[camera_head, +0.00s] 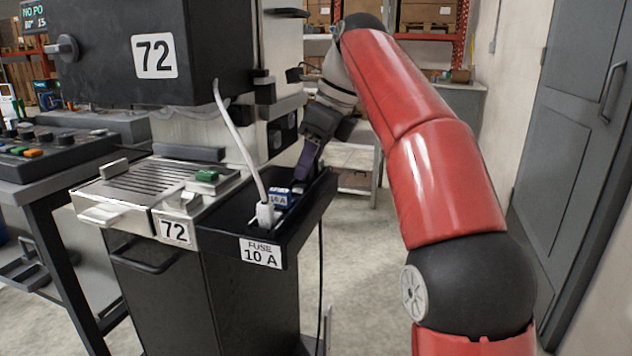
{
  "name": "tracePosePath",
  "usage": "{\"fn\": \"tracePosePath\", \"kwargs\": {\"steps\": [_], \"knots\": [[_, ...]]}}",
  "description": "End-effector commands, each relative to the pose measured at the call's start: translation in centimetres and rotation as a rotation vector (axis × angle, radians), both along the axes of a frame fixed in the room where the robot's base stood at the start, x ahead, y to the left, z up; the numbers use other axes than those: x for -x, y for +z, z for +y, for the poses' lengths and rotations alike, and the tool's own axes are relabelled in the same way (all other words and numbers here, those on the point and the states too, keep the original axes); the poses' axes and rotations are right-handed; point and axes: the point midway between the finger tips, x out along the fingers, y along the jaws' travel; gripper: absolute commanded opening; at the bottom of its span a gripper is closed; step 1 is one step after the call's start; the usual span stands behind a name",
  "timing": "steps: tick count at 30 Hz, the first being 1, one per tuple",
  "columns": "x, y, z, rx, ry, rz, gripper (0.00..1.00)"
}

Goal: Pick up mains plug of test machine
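The test machine (122,70) is a dark cabinet marked 72 at the left. Its white mains cord (239,135) hangs from the cabinet down to a white plug (265,213). The plug sits in a black tray (309,218) on the machine's right side, labelled FUSE 10 A. My gripper (304,172) points down at the tray's back part, behind and right of the plug and apart from it. I see the gripper nearly edge-on, so the gap between its fingers is hidden.
A small blue box (281,198) marked 10 A is in the tray, beside the plug and between it and my gripper. A metal grooved platform (150,182) is left of the tray. A grey door (577,120) is at the right. The floor (362,270) right of the machine is clear.

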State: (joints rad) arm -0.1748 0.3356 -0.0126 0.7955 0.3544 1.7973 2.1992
Motion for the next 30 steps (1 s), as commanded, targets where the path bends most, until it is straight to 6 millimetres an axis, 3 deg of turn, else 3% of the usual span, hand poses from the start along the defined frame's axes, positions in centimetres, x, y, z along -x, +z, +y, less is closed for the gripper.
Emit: {"fn": "tracePosePath", "kwargs": {"steps": [8, 16, 30], "knots": [[-0.43, -0.32, 0.26, 0.0, -0.002, -0.001, 0.35], [-0.41, -0.3, 0.24, 0.0, -0.002, -0.001, 0.01], [0.37, 0.38, -0.2, 0.0, -0.001, -0.002, 0.0]]}}
